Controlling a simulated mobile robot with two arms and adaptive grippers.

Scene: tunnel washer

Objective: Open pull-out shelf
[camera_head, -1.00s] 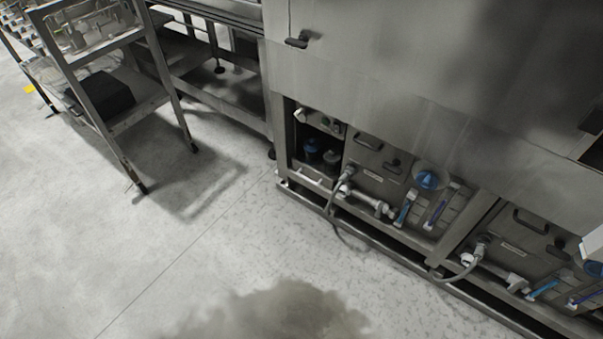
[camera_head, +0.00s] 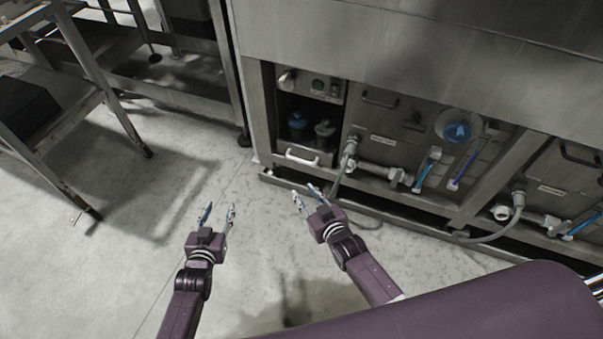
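The pull-out shelf (camera_head: 305,165) is a low metal tray front with a light bar handle (camera_head: 302,158), at the bottom of an open bay in the washer's base. It looks pushed in. Two bottles, one blue-capped (camera_head: 297,124) and one grey (camera_head: 325,132), stand in the bay above it. My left gripper (camera_head: 218,215) is open and empty over the floor, in front and to the left of the shelf. My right gripper (camera_head: 307,196) is open and empty, closer to the shelf and just below its handle in the picture. Neither touches the shelf.
The washer (camera_head: 400,50) has a control panel (camera_head: 318,86) above the bay. Pipes, a hose (camera_head: 340,175) and a blue valve (camera_head: 457,132) sit to the right. A metal rack (camera_head: 75,110) stands at the left. The floor (camera_head: 130,260) before the bay is clear.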

